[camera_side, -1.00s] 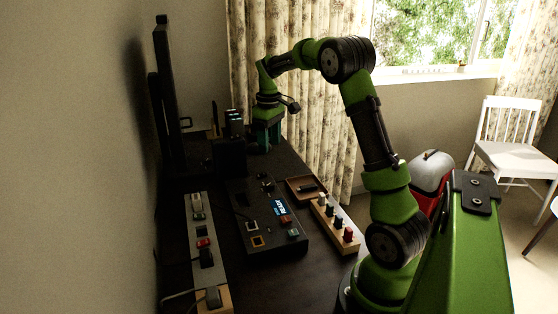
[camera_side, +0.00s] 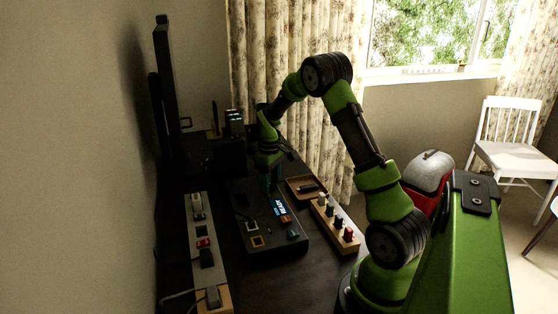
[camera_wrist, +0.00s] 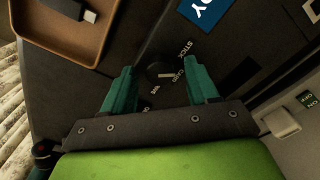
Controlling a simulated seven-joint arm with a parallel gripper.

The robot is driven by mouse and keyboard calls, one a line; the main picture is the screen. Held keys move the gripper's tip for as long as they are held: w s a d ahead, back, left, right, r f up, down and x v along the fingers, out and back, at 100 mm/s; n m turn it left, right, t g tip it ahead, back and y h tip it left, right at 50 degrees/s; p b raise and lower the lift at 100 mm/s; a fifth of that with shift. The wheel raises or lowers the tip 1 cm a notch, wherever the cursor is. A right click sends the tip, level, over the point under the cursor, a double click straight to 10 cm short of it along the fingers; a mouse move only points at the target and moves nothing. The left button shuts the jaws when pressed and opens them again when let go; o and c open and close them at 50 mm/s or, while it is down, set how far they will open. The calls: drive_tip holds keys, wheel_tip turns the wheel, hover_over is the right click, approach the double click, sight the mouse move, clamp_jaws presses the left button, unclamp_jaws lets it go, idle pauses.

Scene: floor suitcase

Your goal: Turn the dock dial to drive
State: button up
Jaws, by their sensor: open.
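The dock (camera_side: 270,240) is a black box on the dark desk, with a lit blue display (camera_side: 281,206) and several small coloured parts on its top. In the wrist view its round black dial (camera_wrist: 158,73) has a pale pointer line. Printed labels surround it; STICK and CARD can be read, the others are small or unclear. My gripper (camera_side: 266,182) points down over the dock's far end. In the wrist view its teal fingers are open on either side of the dial, with nothing gripped. I cannot tell whether they touch it. In the side view the gripper hides the dial.
A brown tray (camera_side: 298,192) with a dark item and a wooden rack (camera_side: 335,229) of coloured-top pieces stand right of the dock. A power strip (camera_side: 204,240) lies to its left. A monitor (camera_side: 166,95) stands at the back left. The near desk is fairly clear.

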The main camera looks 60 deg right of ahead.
drive_tip(key=c, duration=1)
drive_tip(key=shift+c, duration=0.2)
drive_tip(key=shift+m, duration=0.5)
drive_tip(key=m, duration=0.3)
drive_tip(key=shift+m, duration=0.4)
drive_tip(key=m, duration=0.4)
drive_tip(key=shift+m, duration=0.3)
drive_tip(key=m, duration=0.4)
drive_tip(key=shift+r+m, duration=0.1)
drive_tip(key=shift+m, duration=0.2)
drive_tip(key=m, duration=0.4)
drive_tip(key=shift+m, duration=0.4)
